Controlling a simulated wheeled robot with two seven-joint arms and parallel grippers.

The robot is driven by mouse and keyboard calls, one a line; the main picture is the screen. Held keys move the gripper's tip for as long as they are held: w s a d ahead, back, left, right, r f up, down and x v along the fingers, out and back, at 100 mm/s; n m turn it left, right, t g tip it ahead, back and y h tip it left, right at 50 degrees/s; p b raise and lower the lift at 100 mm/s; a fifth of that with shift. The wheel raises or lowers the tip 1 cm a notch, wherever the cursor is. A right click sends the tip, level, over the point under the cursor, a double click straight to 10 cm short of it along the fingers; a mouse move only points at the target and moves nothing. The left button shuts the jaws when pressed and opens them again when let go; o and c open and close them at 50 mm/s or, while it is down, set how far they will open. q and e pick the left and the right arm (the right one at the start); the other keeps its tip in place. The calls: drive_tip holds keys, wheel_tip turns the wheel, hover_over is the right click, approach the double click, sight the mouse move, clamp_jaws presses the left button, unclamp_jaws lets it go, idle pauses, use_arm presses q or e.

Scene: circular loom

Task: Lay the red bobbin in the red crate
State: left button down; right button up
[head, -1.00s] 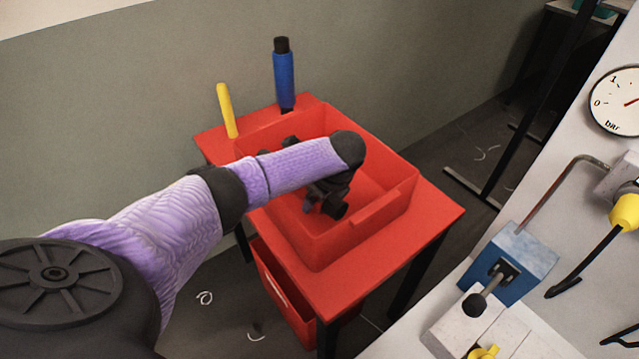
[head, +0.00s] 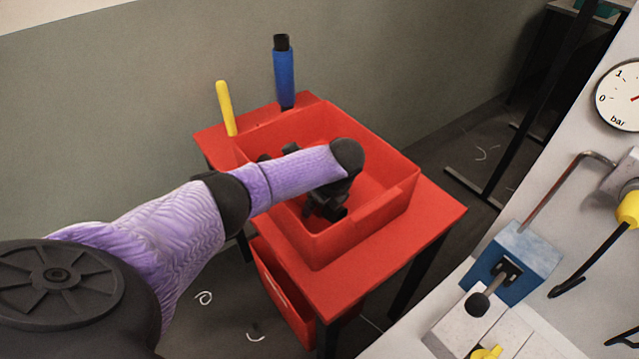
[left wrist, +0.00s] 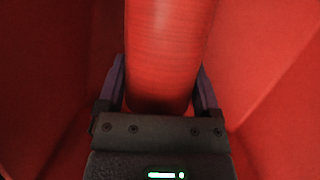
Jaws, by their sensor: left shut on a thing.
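The red crate (head: 388,222) stands on a red table. My left arm reaches over its near left wall, and my left gripper (head: 325,207) is down inside it, mostly hidden behind my own wrist in the head view. In the left wrist view, the red bobbin (left wrist: 168,50) lies between the two fingers of the left gripper (left wrist: 160,85), which is shut on it. Red crate walls rise on both sides of it there. Whether the bobbin touches the crate floor cannot be told. My right gripper is not in view.
A blue bottle-like tool (head: 284,75) and a yellow stick (head: 226,108) stand at the table's back left. A second red bin (head: 283,292) is under the table (head: 440,212). A bench with a blue block (head: 517,262) and a gauge (head: 622,97) is at right.

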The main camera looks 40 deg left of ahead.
use_arm(q)
unclamp_jaws()
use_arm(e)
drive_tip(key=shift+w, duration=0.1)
use_arm(q)
drive_tip(key=p+v, duration=0.2)
drive_tip(key=v, duration=0.2)
drive_tip(key=shift+w+a+r+p, duration=0.1)
drive_tip(key=shift+r+p, duration=0.05)
drive_tip(key=shift+p, duration=0.15)
drive_tip(key=p+v, duration=0.2)
drive_tip(key=v, duration=0.3)
drive_tip(key=shift+d+r, duration=0.25)
drive_tip(key=shift+r, duration=0.05)
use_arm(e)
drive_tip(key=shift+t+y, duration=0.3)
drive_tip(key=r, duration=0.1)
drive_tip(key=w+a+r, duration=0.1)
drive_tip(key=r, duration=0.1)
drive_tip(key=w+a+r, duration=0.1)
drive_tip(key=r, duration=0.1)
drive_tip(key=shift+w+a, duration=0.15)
